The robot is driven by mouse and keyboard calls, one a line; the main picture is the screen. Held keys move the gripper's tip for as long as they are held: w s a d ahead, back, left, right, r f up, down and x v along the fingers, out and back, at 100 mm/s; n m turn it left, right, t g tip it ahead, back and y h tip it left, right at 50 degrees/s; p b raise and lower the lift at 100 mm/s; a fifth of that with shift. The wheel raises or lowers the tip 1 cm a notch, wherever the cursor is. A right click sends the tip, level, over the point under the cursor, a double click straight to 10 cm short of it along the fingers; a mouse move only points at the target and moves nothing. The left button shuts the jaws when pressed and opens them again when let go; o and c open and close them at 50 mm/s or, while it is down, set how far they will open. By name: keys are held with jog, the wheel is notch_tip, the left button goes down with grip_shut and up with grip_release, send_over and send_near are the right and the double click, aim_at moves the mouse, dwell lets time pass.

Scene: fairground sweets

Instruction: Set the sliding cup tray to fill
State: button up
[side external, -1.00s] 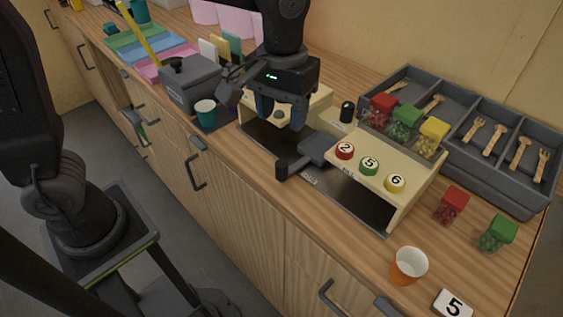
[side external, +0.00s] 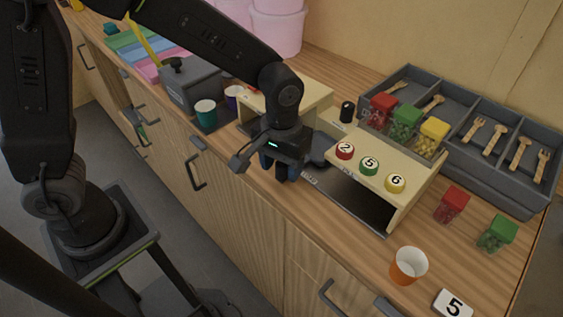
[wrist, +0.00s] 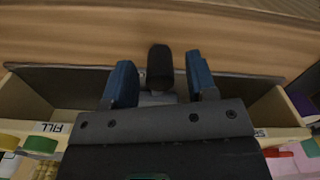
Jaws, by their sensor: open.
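The dark grey sliding cup tray (side external: 320,150) sits in the gap between two cream housings, mostly hidden by my gripper in the side view. Its upright dark handle (wrist: 160,68) stands between my blue fingers in the wrist view. My gripper (side external: 277,168) points down at the handle from above; it also shows in the wrist view (wrist: 159,78). The fingers are open, with visible gaps on both sides of the handle. A white FILL label (wrist: 52,127) is left of the handle in the wrist view, on the button housing's side. Another label (wrist: 261,133) is at the right, partly hidden.
The button housing (side external: 410,180) carries buttons 2, 5 and 6. Sweet boxes and a fork tray (side external: 520,196) stand behind and right of it. An orange cup (side external: 408,266) stands at the front right. A teal cup (side external: 205,113) stands left by a grey box (side external: 190,85).

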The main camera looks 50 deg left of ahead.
grip_shut()
jog(key=d, duration=1.2)
jog(key=shift+c, duration=1.5)
grip_release()
jog(key=shift+d, duration=0.1)
jog(key=o, duration=0.3)
jog(key=shift+r, duration=0.1)
notch_tip(320, 180, up, 14)
